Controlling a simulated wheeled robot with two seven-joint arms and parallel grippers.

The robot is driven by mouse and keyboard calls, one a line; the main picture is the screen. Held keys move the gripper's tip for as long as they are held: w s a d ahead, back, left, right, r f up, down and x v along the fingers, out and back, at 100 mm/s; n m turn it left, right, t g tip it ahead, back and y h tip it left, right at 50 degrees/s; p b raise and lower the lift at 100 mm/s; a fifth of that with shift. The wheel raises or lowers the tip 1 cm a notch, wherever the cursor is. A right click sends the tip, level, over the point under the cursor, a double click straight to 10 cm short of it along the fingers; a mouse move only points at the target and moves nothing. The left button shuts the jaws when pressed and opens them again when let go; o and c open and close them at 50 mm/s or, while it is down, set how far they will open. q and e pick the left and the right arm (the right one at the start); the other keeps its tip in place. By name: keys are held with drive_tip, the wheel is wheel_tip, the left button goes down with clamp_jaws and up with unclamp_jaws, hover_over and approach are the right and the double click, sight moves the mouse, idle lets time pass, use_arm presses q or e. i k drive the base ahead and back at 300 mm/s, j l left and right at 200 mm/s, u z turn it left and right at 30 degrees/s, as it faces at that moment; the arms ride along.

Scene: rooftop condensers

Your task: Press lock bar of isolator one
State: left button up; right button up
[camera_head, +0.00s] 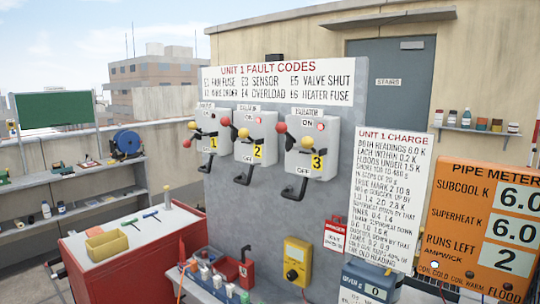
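Isolator one (209,133) is a light grey box at the left of a row of three on the grey panel. It bears a yellow label (213,143) with a 1 and the word ON near its top. Dark lever parts with a yellow knob (192,125) stick out at its left side. A black bent bar (206,167) hangs at its lower edge. I cannot tell for certain which part is the lock bar or whether it is pressed. Neither of my grippers is in view.
Isolator two (247,151) and isolator three (302,163) stand to the right, with red-knobbed levers jutting out. Below are a red cabinet (95,275), a yellow meter (297,262) and a ledge with small items. An orange pipe meter board (450,235) stands at right.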

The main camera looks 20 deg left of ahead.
sight(191, 126)
drive_tip(key=i+j, duration=0.1)
drive_tip(key=j, duration=0.3)
drive_tip(key=i+j, duration=0.1)
drive_tip(key=j, duration=0.25)
drive_tip(key=i+j, duration=0.1)
drive_tip(key=j, duration=0.3)
drive_tip(key=i+j, duration=0.1)
drive_tip(key=j, duration=0.3)
drive_tip(key=i+j, duration=0.1)
drive_tip(key=j, duration=0.25)
